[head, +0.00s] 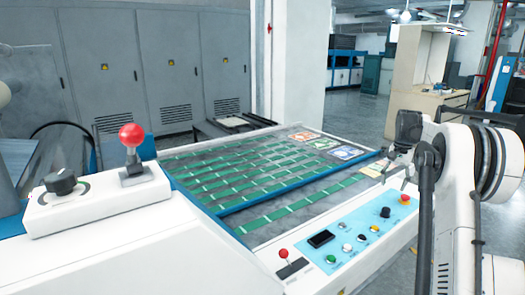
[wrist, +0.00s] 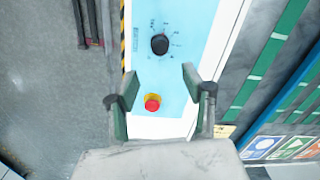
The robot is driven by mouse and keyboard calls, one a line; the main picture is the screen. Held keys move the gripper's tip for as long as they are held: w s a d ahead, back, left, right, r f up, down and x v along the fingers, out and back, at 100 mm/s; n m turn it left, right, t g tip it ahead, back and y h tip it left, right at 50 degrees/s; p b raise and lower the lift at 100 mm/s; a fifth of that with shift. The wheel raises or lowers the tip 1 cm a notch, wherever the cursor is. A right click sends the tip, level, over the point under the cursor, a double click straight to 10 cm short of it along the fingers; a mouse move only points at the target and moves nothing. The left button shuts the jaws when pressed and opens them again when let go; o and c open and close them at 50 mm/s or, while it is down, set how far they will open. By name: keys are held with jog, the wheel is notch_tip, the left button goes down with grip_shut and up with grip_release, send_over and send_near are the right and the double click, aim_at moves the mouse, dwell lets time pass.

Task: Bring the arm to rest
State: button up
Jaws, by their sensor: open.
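My arm (head: 458,165) rises at the right of the head view and bends over toward the machine's right edge. My gripper (head: 395,175) hangs from it, tilted down, near the far right end of the blue control panel (head: 360,232). In the wrist view my gripper (wrist: 160,82) is open, its two fingers apart with nothing between them. Below and beyond the fingers lie the light blue panel, a red emergency button (wrist: 152,103) and a black knob (wrist: 160,44). The gripper seems apart from the panel; the exact height cannot be told.
The machine bed (head: 270,170) carries green strips and a blue bar. A red-topped lever (head: 131,150) and a black knob (head: 60,182) stand on the near left box. Grey floor (wrist: 40,100) is free beside the machine.

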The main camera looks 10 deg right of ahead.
jog(key=s+a+r+n+t, duration=0.15)
jog(key=s+a+r, duration=0.3)
jog(key=a, duration=0.45)
jog(key=s+a+r+n+t+h, duration=0.15)
jog(key=s+a+r, duration=0.3)
jog(key=a, duration=0.55)
jog(key=s+a+r+n+y, duration=0.1)
jog(key=s+a+r+n, duration=0.15)
jog(key=a+r, duration=0.45)
jog(key=s+a+f+n+t, duration=0.2)
jog(key=s+a+f, duration=0.4)
jog(key=s+a, duration=0.4)
jog(key=s+a+f+n+t, duration=0.1)
jog(key=s+a+f, duration=0.5)
jog(key=s, duration=1)
jog(key=a+n, duration=0.1)
jog(key=a, duration=0.2)
jog(key=shift+a+t, duration=0.4)
jog(key=shift+n, duration=0.25)
